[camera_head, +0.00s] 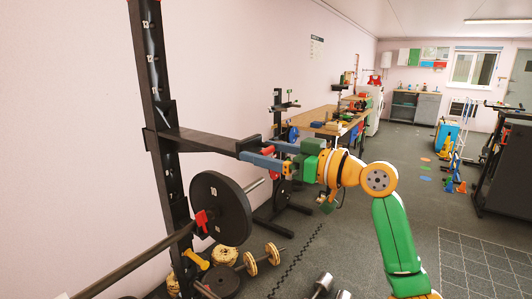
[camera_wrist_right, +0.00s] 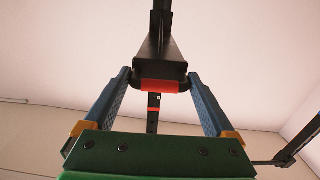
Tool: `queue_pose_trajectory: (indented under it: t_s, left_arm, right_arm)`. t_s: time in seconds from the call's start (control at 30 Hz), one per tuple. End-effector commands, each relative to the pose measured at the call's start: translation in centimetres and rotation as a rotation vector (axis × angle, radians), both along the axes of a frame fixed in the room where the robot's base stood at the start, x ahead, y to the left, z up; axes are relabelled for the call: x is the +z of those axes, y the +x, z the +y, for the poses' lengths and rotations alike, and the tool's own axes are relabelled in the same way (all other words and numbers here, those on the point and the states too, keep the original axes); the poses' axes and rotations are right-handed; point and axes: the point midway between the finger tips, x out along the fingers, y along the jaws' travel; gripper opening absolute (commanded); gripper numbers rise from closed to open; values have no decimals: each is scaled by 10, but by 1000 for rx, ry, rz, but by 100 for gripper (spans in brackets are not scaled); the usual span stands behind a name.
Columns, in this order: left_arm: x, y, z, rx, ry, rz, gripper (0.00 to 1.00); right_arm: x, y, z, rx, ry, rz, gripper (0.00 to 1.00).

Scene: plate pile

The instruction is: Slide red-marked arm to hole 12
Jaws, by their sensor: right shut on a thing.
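The black red-marked arm (camera_head: 205,143) juts out to the right from a sleeve on a tall black upright post (camera_head: 152,60) with holes. Its end has a red band, seen in the right wrist view, where the arm (camera_wrist_right: 160,70) points away from the camera. My right gripper (camera_head: 254,150) is shut on the arm's outer end, with one blue finger on each side. Both fingers also flank the end in the right wrist view (camera_wrist_right: 158,76). My left gripper is not in view.
A barbell with a black plate (camera_head: 222,207) and red clip sits below the arm. Dumbbells (camera_head: 262,259) and loose plates lie on the floor. A wooden workbench (camera_head: 330,120) stands behind. The grey floor (camera_head: 400,150) on the right is mostly open.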

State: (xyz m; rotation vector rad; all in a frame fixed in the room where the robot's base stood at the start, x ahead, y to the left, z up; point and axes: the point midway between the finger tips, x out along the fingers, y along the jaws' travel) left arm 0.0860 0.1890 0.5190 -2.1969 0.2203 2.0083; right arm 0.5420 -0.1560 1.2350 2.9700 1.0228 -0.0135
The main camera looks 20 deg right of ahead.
Motion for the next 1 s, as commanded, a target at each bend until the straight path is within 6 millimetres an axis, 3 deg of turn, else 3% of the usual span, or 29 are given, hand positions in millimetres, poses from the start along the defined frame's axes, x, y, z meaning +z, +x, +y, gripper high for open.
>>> queue_pose_trajectory:
  t_s: [0.03,0.5,0.67,1.0]
  left_arm:
    - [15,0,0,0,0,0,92]
    - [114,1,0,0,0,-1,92]
    - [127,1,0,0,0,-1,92]
    - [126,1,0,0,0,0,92]
  right_arm:
    - [19,-1,0,0,7,-9,0]
    - [131,-1,0,0,6,-12,0]
    - [146,0,0,0,5,-10,0]
    - [144,0,0,1,4,-6,0]
